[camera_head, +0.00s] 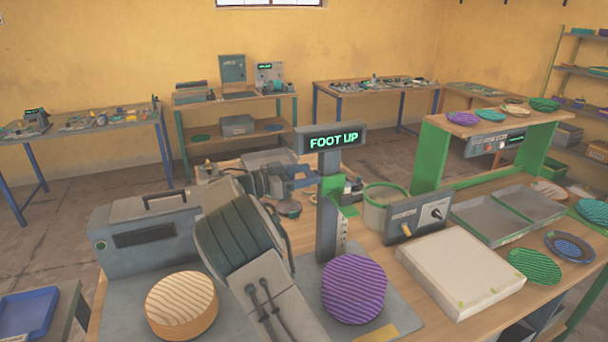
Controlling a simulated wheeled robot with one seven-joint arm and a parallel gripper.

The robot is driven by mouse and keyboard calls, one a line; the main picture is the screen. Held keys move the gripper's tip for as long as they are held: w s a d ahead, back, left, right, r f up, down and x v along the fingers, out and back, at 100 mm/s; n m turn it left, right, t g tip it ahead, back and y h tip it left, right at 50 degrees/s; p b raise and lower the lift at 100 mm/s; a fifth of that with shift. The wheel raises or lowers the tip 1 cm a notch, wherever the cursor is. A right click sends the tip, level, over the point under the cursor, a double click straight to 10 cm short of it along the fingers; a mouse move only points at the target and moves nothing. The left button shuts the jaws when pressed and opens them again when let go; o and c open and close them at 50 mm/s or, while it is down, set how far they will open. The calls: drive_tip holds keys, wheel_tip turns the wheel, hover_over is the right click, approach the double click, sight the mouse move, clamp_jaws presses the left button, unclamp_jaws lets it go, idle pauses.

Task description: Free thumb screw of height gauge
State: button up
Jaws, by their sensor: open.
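The height gauge (327,228) is a dark upright post with a lit sign (334,139) on top that reads "FOOT UP". A green slider (333,185) sits on the post, with a green foot (347,211) out to the right. A small grey part (356,187) shows at the slider's right; I cannot tell if it is the thumb screw. My gripper (306,178) is open, left of the post at about slider height, with its fingers pointing right. I cannot tell whether it touches the gauge.
A grey case (150,238) is at left.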

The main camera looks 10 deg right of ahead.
drive_tip(key=c, duration=1)
